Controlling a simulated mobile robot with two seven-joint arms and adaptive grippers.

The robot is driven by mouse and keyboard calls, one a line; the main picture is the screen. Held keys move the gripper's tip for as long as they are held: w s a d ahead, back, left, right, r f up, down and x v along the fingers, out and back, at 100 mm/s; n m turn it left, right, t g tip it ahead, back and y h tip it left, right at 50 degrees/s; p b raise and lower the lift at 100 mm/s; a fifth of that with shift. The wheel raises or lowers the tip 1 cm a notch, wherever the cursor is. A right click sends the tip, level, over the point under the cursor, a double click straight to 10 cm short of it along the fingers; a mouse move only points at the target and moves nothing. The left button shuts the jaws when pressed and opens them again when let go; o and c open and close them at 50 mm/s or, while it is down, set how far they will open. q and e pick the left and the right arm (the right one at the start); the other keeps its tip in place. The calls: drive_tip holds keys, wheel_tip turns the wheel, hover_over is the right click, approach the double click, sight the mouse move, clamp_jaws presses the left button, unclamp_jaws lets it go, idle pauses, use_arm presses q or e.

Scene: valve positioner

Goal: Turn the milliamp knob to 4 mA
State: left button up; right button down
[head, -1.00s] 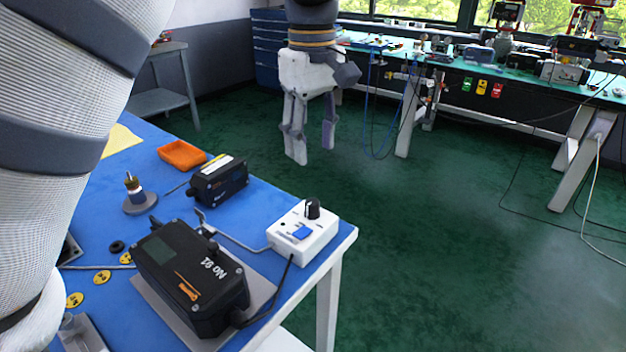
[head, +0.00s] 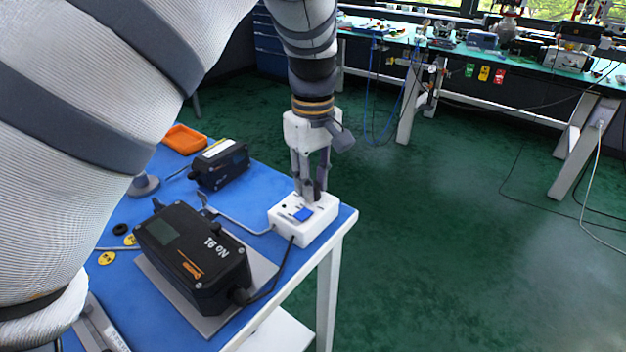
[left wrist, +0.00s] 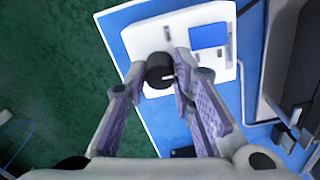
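The milliamp knob (left wrist: 158,70) is a black round knob on a white box (head: 322,226) with a blue display (head: 303,214). In the left wrist view a short white pointer mark shows on its right side. My left gripper (head: 312,190) points down over the box at the table's corner. In the left wrist view its fingertips (left wrist: 160,68) stand on either side of the knob, apart, with small gaps showing. In the head view the fingers hide the knob. The scale marks are too small to read. My right gripper is not in view.
A smaller black device (head: 220,163) and an orange tray (head: 184,138) lie farther back on the blue table. Open floor lies right.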

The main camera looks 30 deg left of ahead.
use_arm(q)
clamp_jaws()
drive_tip(key=n, duration=0.4)
drive_tip(key=shift+n+p, duration=0.3)
drive_tip(key=shift+p, duration=0.05)
drive_tip(key=n, duration=0.3)
drive_tip(key=shift+n, duration=1.9)
drive_tip(key=shift+f, duration=0.1)
drive_tip(key=o, duration=0.8)
unclamp_jaws()
drive_tip(key=shift+n, duration=0.3)
